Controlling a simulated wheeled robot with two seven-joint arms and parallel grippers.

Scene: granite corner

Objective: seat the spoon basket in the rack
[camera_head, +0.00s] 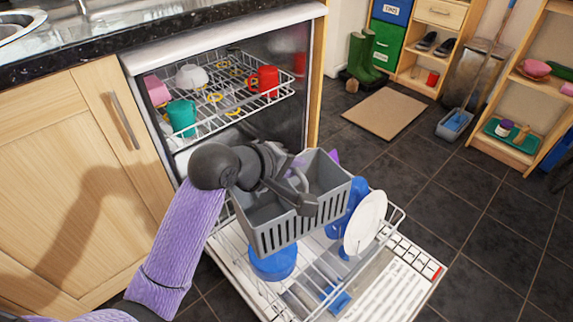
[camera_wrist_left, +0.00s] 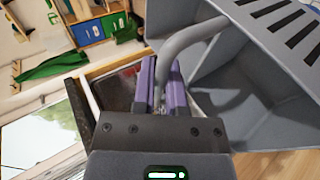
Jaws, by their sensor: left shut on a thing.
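The grey spoon basket (camera_head: 275,232) hangs above the pulled-out lower rack (camera_head: 397,216) of the dishwasher. It is a slotted box with inner compartments and a looped handle. My left gripper (camera_head: 299,180) reaches over it from the left and is shut on the handle. In the left wrist view the purple finger pads (camera_wrist_left: 161,82) close around the curved handle (camera_wrist_left: 190,36), with the basket (camera_wrist_left: 262,75) to the right. The basket hides part of the rack beneath it, so I cannot tell whether they touch. My right gripper is out of view.
The lower rack holds a white plate (camera_head: 366,222), blue dishes behind it, and a blue bowl (camera_head: 273,264) below the basket. The upper rack (camera_head: 232,112) holds a red mug (camera_head: 265,79) and a teal mug (camera_head: 181,115). The open door (camera_head: 400,285) lies under the lower rack.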

